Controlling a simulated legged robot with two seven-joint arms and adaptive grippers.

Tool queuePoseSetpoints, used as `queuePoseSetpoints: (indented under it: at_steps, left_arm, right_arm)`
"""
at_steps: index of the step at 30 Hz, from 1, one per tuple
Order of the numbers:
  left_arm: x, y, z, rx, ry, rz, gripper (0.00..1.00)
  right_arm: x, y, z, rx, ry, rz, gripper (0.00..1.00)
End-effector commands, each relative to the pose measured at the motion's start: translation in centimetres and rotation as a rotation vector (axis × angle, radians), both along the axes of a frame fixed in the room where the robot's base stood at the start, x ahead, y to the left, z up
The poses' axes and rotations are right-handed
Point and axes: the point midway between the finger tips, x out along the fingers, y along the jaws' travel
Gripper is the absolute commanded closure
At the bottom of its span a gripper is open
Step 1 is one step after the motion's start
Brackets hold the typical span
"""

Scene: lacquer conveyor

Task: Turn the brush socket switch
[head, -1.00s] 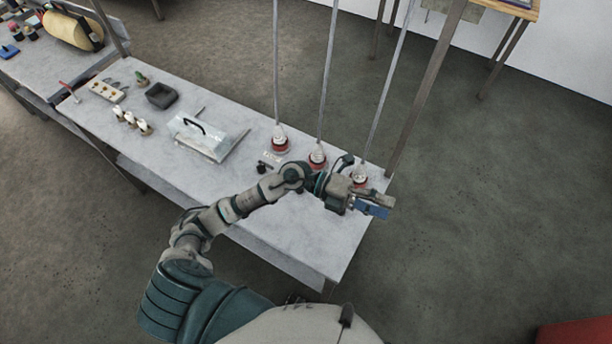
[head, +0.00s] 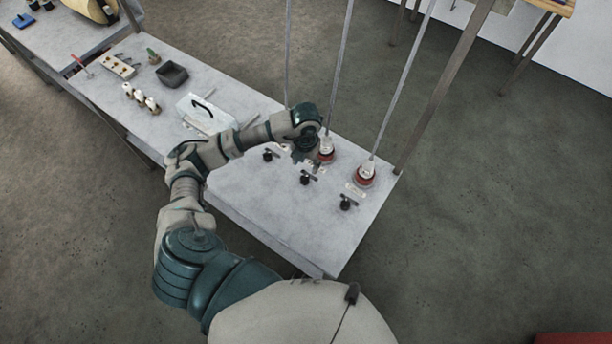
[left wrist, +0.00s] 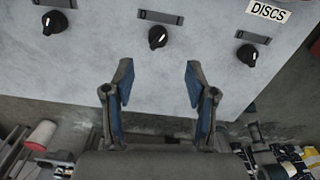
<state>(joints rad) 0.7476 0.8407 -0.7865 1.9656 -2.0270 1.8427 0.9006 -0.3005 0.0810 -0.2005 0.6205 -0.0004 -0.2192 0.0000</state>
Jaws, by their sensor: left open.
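Three black rotary switches stand along the table's near side: a left one (head: 270,154), a middle one (head: 307,179) and a right one (head: 347,202). A "DISCS" label (left wrist: 268,11) is near the right knob; I cannot read which switch is marked brush. My left gripper (left wrist: 158,75) is open and empty, with the middle knob ahead between its blue-padded fingers, apart from them. In the head view its fingertips are hard to make out.
A clear-lidded box with a black handle (head: 205,112) and a dark bin (head: 172,75) are farther left. The table's front right (head: 300,225) is bare.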

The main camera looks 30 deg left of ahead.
Motion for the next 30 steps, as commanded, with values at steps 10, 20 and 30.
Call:
queuePoseSetpoints:
  at_steps: [10, 20, 30]
  left_arm:
    - [-0.1, 0.0, -7.3, 0.000, 0.003, 0.000, 0.43]
    - [-0.1, -0.1, -9.2, 0.000, 0.000, -0.001, 0.43]
    - [-0.1, 0.0, -9.2, -0.001, 0.001, -0.001, 0.86]
  right_arm:
    - [0.0, 0.1, 0.2, 0.001, 0.001, -0.002, 0.60]
    - [0.0, 0.3, 0.2, 0.003, 0.001, -0.003, 0.60]
    - [0.0, 0.1, 0.2, 0.001, 0.000, -0.001, 0.60]
